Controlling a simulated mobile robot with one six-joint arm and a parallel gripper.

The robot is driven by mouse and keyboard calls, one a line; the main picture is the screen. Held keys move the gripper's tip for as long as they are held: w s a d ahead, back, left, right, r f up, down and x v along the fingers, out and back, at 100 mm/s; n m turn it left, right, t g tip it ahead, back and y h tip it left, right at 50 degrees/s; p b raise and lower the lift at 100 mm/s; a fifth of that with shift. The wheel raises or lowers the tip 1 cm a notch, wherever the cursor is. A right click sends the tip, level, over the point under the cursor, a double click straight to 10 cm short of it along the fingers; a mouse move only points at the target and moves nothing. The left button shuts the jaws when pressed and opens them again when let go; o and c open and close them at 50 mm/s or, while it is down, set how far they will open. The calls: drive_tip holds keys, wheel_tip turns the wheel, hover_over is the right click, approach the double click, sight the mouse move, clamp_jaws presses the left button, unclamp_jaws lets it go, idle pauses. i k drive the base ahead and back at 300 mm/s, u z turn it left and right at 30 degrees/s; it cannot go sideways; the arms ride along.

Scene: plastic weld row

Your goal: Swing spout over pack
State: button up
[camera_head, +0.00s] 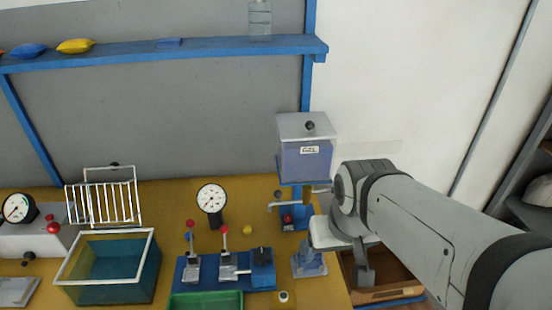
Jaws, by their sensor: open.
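A blue-grey dispenser box (305,162) with a grey lid, a dark knob and a white label stands at the right end of the ochre bench. A thin pale spout (284,205) shows below it, its bent tip toward the left.
A grey-blue bracket (308,262) stands left of my gripper. An open brown box (390,292) lies below my arm. A blue lever unit (222,270), a dial gauge (212,198), a yellow ball (248,230), a teal tank (108,272) and a white rack (104,203) occupy the bench.

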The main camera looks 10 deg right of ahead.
sight(278, 194)
drive_tip(key=z, duration=0.35)
drive_tip(key=k, duration=1.5)
drive_tip(key=u, duration=0.3)
drive_tip(key=i, duration=1.05)
drive_tip(key=u, duration=0.05)
